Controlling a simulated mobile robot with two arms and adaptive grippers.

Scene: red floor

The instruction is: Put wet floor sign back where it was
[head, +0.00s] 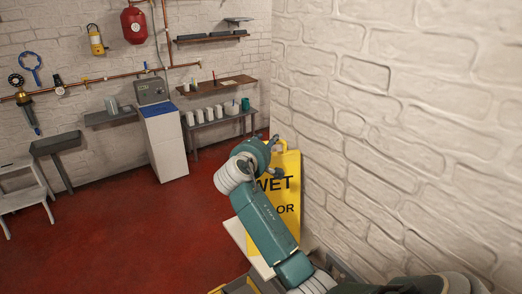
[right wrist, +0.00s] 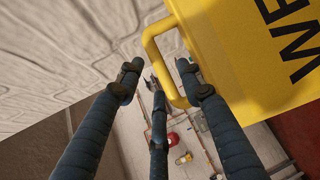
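The yellow wet floor sign (head: 289,217) stands close by the brick wall, right of centre in the head view. Its black lettering is partly hidden by my right arm. In the right wrist view the sign (right wrist: 245,50) fills the upper right, with its looped handle (right wrist: 151,48) at its left edge. My right gripper (head: 277,158) is at the top of the sign. In the wrist view its fingers (right wrist: 160,70) are spread, with the handle reaching between them. I cannot tell whether any finger touches it. My left gripper is not in view.
A pale flat surface (head: 236,232) and a yellow-edged object (head: 240,287) are below my right arm. The brick wall (head: 400,130) is close on the right. A white cabinet (head: 167,145) and shelves line the back wall.

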